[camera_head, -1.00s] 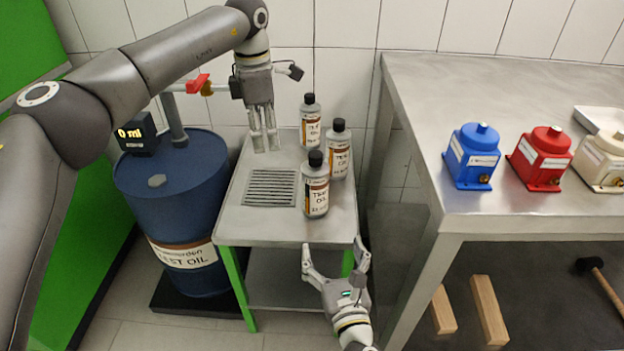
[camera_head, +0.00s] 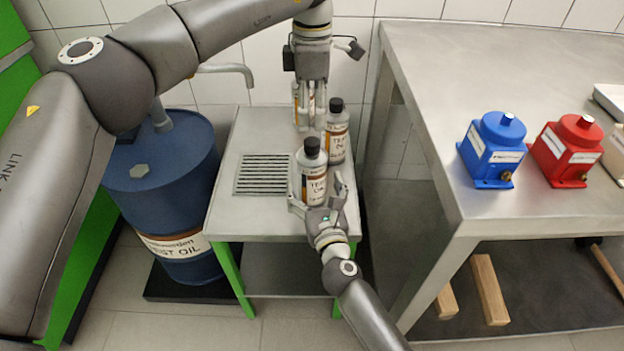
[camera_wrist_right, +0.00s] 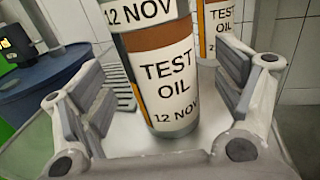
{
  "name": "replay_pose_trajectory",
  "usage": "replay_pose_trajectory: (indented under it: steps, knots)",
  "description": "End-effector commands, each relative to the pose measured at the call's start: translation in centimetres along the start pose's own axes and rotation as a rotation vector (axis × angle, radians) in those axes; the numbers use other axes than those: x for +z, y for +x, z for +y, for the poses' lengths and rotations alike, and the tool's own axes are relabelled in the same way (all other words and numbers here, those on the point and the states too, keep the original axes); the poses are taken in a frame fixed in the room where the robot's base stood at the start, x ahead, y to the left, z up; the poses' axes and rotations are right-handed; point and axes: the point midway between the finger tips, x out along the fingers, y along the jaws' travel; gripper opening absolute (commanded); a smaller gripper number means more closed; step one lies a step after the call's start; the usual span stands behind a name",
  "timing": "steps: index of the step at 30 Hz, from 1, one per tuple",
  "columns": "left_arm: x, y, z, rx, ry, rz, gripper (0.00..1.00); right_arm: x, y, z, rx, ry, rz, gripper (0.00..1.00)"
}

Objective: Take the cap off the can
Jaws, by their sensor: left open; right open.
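Several test oil cans with black caps stand upright on a small metal table (camera_head: 268,220). The front can (camera_head: 313,188) has its black cap (camera_head: 312,147) on. My right gripper (camera_head: 318,195) is open at the front can, low down. In the right wrist view the front can's label (camera_wrist_right: 165,75) lies between its spread fingers, with gaps on both sides. A second can (camera_head: 336,145) stands behind to the right. My left gripper (camera_head: 310,125) is open above the table's back, in front of the third can (camera_head: 296,100), hiding most of it.
A blue oil drum (camera_head: 165,190) stands left of the table, with a grey spout (camera_head: 235,68) behind. A drain grate (camera_head: 263,175) is left of the cans. A steel bench (camera_head: 440,100) on the right carries a blue pump (camera_head: 492,150) and a red pump (camera_head: 568,150).

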Motion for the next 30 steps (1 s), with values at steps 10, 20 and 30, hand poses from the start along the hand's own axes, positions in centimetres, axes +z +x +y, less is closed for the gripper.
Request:
replay_pose_trajectory:
  steps: [10,20,30]
  knots:
    - [0.0,0.0,0.0,0.0,0.0,0.0,0.48,0.0,2.6,0.0,0.0,-0.001,0.0,0.87]
    - [0.0,0.0,0.0,0.0,0.0,0.0,0.48,0.0,2.6,0.0,0.0,0.0,0.0,0.78]
    - [0.0,0.0,0.0,0.0,0.0,0.0,0.48,0.0,2.6,0.0,0.0,0.0,0.0,0.34]
